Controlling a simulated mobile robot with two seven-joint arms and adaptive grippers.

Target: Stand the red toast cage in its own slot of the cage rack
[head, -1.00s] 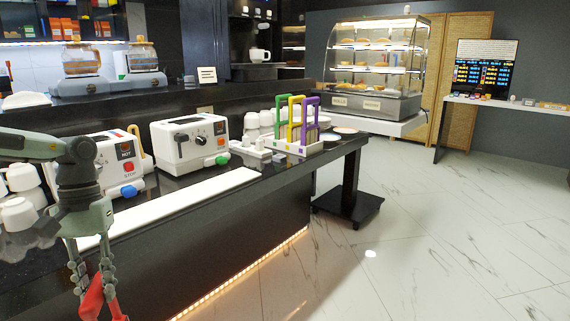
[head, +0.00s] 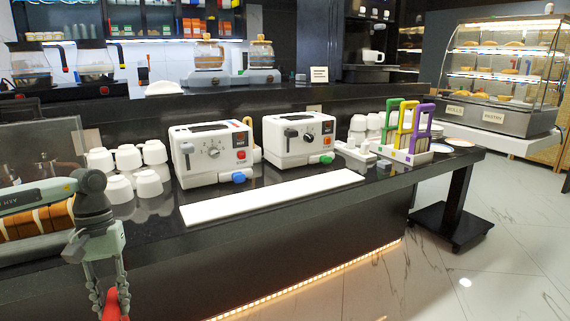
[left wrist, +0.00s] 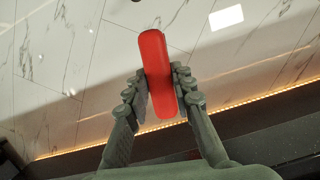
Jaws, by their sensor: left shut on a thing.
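My left gripper (head: 110,298) is shut on the red toast cage (head: 115,306), low in front of the counter at the left of the head view. In the left wrist view the red cage (left wrist: 157,70) shows as a long red bar between the two fingers, over the floor. The rest of the cage is cut off or hidden. The cage rack (head: 405,156), a white stand, is on the right part of the counter, well away from the gripper. Green, yellow and purple cages stand in it. My right gripper is not in view.
Two white toasters (head: 213,152) (head: 299,138) stand on the counter with a white board (head: 270,198) lying in front of them. White cups (head: 147,183) stand at the left. The pale floor (head: 480,280) in front of the counter is clear.

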